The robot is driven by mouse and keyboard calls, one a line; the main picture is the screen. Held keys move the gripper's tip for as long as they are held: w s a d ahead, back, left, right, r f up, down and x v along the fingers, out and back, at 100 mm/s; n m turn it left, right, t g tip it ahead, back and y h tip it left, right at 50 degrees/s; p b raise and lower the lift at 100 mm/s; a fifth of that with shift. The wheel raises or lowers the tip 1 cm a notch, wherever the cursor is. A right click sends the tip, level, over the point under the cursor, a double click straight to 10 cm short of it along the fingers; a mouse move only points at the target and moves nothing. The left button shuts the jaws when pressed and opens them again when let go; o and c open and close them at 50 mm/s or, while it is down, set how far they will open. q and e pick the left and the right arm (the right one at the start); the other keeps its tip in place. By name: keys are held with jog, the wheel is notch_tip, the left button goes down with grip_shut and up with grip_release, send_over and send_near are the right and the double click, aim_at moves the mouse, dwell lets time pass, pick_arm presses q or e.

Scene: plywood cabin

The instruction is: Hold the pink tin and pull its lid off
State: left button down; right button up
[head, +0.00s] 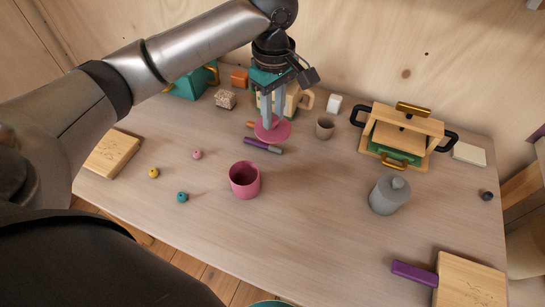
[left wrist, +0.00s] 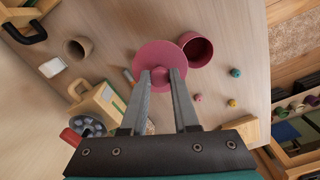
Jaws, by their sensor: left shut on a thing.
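The pink tin (head: 244,180) stands upright and open on the table, with its dark inside showing. It also shows in the left wrist view (left wrist: 198,49). The pink lid (head: 272,131) is apart from the tin, behind it and to the right in the head view. My left gripper (head: 272,122) points down and is shut on the lid's knob (left wrist: 160,73). In the left wrist view the lid's disc (left wrist: 158,55) lies just past the fingertips. I cannot tell whether the lid touches the table. My right gripper does not show in either view.
A purple marker (head: 262,146) lies just in front of the lid. A small brown cup (head: 325,128) stands to its right, and a grey lidded jar (head: 389,195) further right. Small beads (head: 182,197) lie left of the tin. The table in front of the tin is clear.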

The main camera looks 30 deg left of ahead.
pick_arm(q)
notch_tip(320, 180, down, 17)
jog(key=b, duration=0.4)
jog(key=shift+r, duration=0.1)
jog(key=c, duration=0.7)
grip_release()
